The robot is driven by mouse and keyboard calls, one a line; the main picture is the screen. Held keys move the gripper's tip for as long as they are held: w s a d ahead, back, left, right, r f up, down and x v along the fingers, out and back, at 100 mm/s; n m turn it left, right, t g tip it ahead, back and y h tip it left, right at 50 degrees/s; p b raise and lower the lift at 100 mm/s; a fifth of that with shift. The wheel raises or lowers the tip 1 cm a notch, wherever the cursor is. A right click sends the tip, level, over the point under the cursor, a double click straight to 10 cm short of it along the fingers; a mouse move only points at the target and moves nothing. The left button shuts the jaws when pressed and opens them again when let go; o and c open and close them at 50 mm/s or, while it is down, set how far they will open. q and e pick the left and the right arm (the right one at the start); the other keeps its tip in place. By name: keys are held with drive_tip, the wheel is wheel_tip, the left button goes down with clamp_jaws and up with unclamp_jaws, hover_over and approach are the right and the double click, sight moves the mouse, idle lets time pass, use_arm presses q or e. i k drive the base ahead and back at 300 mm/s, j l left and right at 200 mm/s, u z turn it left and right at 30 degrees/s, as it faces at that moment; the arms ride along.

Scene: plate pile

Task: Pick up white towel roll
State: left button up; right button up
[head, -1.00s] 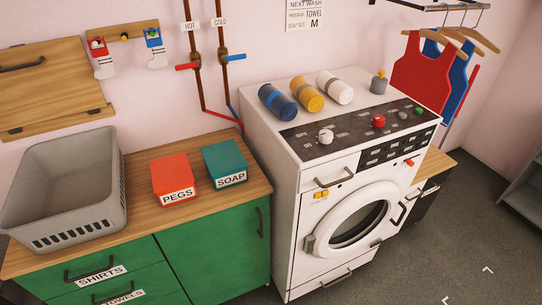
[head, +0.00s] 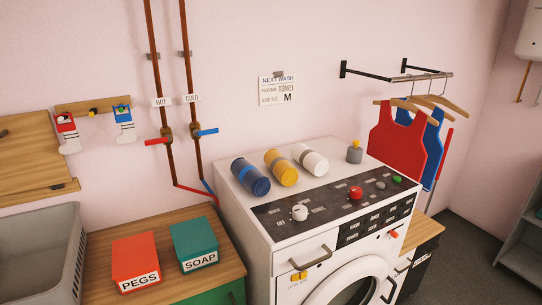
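The white towel roll (head: 310,159) lies on its side on top of the washing machine (head: 248,225), near the back. It has a grey band around it. A yellow roll (head: 281,168) with a grey band lies just to its left, and a blue roll (head: 250,177) lies left of that. A small grey bottle with a yellow cap (head: 354,152) stands to the right of the white roll. Neither of my grippers shows in the head view.
The control panel with knobs (head: 330,204) runs along the machine's front top edge. Red and blue vests hang at right (head: 398,143).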

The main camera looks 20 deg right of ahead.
sight(311, 160)
drive_tip(key=l+u, duration=0.3)
drive_tip(key=l, duration=0.55)
drive_tip(key=l+u, duration=0.3)
drive_tip(key=l, duration=0.55)
drive_tip(key=k+l+u, duration=0.1)
drive_tip(key=l+u, duration=0.15)
drive_tip(key=l, duration=0.6)
